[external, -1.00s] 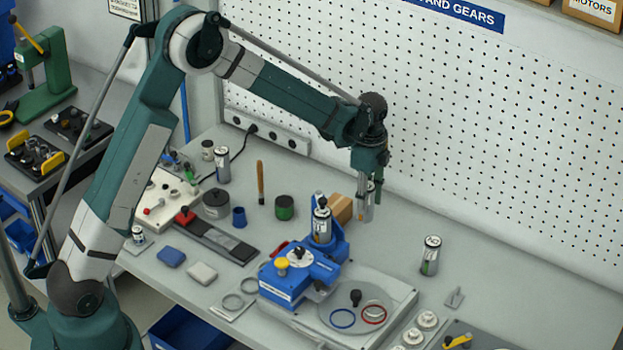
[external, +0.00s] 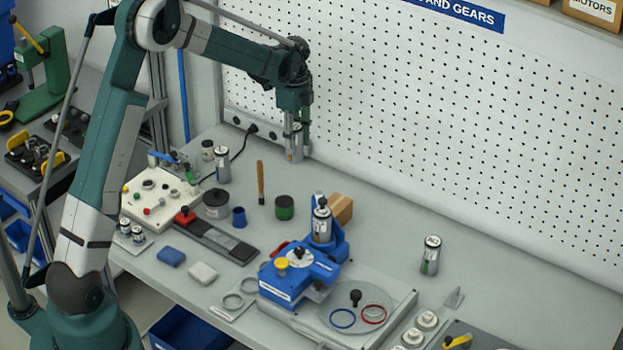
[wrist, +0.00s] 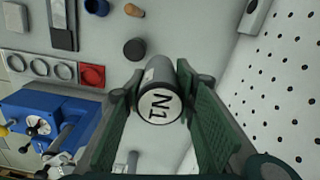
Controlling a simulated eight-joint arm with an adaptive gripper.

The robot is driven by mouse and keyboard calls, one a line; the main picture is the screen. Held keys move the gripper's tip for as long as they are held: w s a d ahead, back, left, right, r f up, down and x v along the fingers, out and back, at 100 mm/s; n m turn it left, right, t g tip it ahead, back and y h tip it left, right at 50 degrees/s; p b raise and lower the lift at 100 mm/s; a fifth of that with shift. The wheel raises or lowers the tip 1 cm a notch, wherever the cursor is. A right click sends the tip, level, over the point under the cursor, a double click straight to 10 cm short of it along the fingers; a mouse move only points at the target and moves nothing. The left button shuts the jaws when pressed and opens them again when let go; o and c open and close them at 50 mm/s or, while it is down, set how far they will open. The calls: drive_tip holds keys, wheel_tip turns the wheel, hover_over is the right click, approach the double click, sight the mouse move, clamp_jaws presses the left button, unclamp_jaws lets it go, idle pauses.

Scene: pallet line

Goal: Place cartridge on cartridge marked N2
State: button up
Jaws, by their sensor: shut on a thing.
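My gripper (external: 295,128) is shut on a silver cartridge (external: 294,148), held upright in the air before the pegboard. In the wrist view the green fingers of my gripper (wrist: 160,105) are on both sides of the cartridge, whose white end face (wrist: 159,106) reads N1. A similar cartridge (external: 222,165) stands at the back left of the bench, left of my gripper. Another cartridge (external: 430,256) stands alone at the right. A third cartridge (external: 321,222) sits upright in the blue fixture (external: 300,275). I cannot read N2 on any of them.
A switch panel (external: 160,197) lies further left.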

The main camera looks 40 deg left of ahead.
drive_tip(key=s+a+r, duration=0.2)
drive_tip(key=a+r, duration=0.1)
drive_tip(key=a, duration=0.9)
drive_tip(key=s+a+r, duration=0.2)
drive_tip(key=a+r, duration=0.1)
drive_tip(key=a, duration=1)
drive_tip(key=shift+s+a, duration=0.15)
drive_tip(key=shift+s, duration=0.1)
drive_tip(key=p, duration=0.1)
hover_over(222, 150)
wheel_tip(222, 150, down, 6)
drive_tip(key=shift+f, duration=0.2)
drive_tip(key=shift+s+f+p, duration=0.1)
drive_tip(key=shift+f+p, duration=0.3)
drive_tip(key=shift+f, duration=1.45)
drive_tip(key=shift+f, duration=0.15)
drive_tip(key=o, duration=1)
